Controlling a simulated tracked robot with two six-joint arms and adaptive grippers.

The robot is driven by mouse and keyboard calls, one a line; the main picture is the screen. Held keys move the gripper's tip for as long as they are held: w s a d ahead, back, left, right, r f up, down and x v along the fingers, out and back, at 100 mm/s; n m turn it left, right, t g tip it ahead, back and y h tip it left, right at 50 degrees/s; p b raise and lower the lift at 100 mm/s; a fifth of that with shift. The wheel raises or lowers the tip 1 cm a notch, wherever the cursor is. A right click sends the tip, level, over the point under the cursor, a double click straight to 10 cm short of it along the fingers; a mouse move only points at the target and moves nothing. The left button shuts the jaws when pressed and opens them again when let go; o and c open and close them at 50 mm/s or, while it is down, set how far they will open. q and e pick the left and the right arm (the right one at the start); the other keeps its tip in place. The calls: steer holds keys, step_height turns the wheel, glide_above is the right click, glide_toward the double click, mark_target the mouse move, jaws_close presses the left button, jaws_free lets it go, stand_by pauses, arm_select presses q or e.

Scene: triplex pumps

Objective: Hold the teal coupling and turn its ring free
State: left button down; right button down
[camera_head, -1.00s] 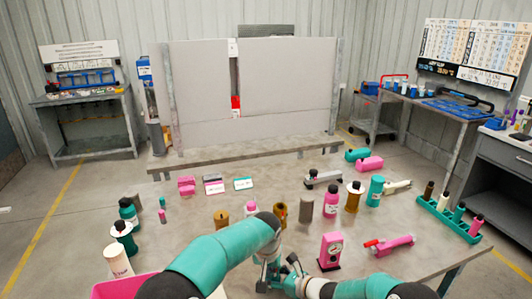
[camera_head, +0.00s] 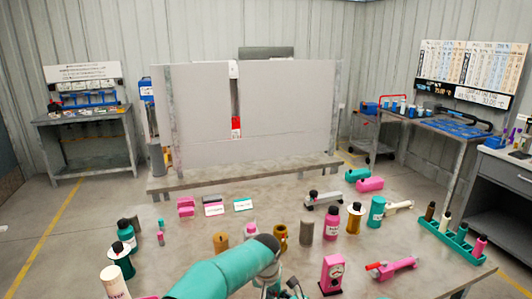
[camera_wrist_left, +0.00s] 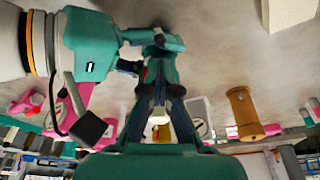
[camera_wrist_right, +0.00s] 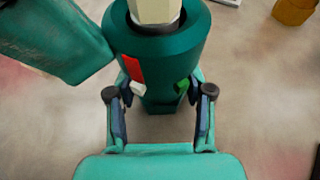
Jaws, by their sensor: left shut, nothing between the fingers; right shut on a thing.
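The teal coupling (camera_wrist_right: 160,45) fills the top middle of the right wrist view. It has a cream six-sided top, a dark inner collar, and red, white and green marks low on its side. My right gripper (camera_wrist_right: 162,95) is shut on it, with a finger on either side; the exact contact is partly hidden. My left gripper (camera_wrist_left: 160,92) is shut and empty, its fingertips close to my right gripper's fingers in the left wrist view. In the head view my left gripper (camera_head: 275,288) is partly cut off at the bottom edge, and my right gripper is out of frame.
Brown cylinders (camera_head: 280,236) and several bottles stand behind. A teal rack (camera_head: 452,242) sits at the bench's right side.

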arm_select(q)
steer(key=shift+a, duration=0.15)
step_height(320, 180, up, 6)
steer(key=shift+s, duration=0.3)
stand_by(0.6)
arm_select(e)
steer(key=shift+c, duration=1.8)
jaws_free()
